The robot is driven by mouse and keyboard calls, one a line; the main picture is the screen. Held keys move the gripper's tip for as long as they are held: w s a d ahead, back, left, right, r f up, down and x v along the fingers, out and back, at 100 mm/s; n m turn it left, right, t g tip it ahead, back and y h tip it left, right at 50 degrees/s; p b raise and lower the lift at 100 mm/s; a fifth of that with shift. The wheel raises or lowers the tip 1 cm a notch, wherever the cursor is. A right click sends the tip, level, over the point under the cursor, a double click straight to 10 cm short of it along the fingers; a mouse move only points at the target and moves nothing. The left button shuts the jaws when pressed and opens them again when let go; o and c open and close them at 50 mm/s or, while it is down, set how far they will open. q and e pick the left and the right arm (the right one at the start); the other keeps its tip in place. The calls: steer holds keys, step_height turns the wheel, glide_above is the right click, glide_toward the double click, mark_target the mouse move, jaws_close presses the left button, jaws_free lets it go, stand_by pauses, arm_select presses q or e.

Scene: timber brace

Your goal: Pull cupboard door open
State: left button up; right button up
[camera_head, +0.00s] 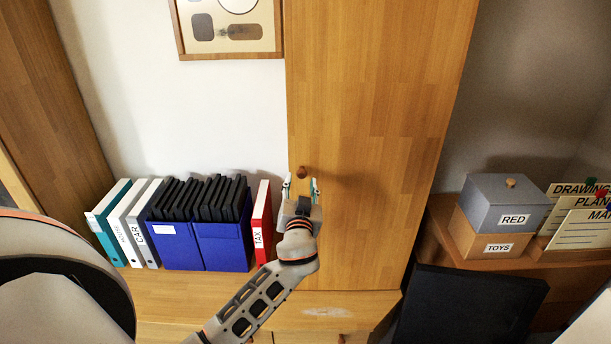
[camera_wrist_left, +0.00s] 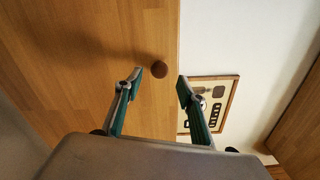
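The cupboard door (camera_head: 375,110) is a tall wooden panel, and it looks closed. Its round brown knob (camera_head: 301,172) sits near the door's left edge. My left gripper (camera_head: 301,186) is open just below the knob in the head view, its two fingers spread. In the left wrist view the knob (camera_wrist_left: 160,69) lies beyond the fingertips of the left gripper (camera_wrist_left: 168,84), between their lines and apart from them. Nothing is between the fingers. My right gripper is not in view.
Left of the door, a red TAX binder (camera_head: 262,222), blue file boxes (camera_head: 222,245) and white binders (camera_head: 135,225) stand on a wooden surface. A framed picture (camera_head: 228,28) hangs above. At right are a grey RED box (camera_head: 505,212) and a dark panel (camera_head: 470,305).

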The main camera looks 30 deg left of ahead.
mark_target(302, 176)
arm_select(q)
steer(key=shift+x, duration=1.95)
steer(key=shift+d, duration=0.1)
jaws_close()
